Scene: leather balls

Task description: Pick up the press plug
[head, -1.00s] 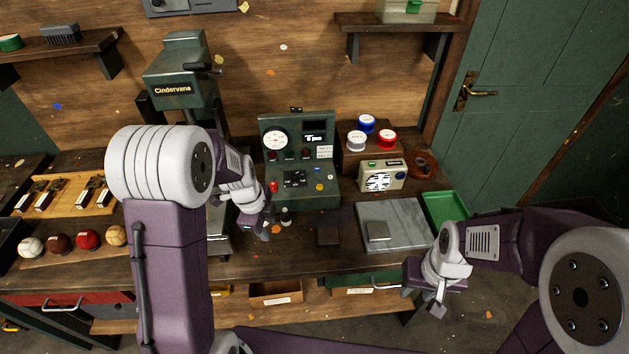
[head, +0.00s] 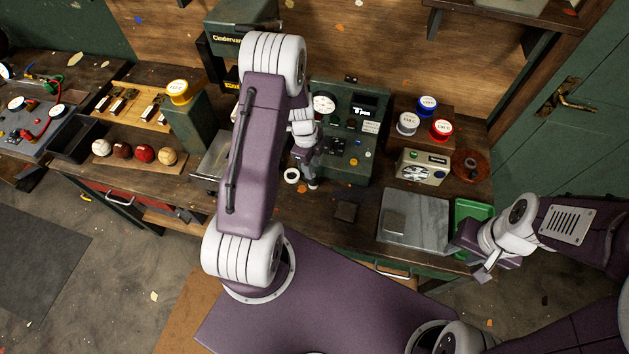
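I cannot pick out the press plug with certainty. A small dark piece with a pale end (head: 313,184) is at the bench in front of the green control panel (head: 352,160), right at the tip of my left gripper (head: 308,173). That gripper points down there, partly hidden by its own arm, and its fingers are too small to read. A white ring (head: 291,175) lies just left of it. The green press labelled Cindervane (head: 226,40) stands behind my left arm. My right gripper (head: 484,274) hangs at the bench's front right edge, with its finger gap unclear.
A grey slab (head: 400,232) and a green tray (head: 466,214) lie on the right. A dark square block (head: 346,211) sits in front of the panel. Several balls (head: 143,153) line the left bench.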

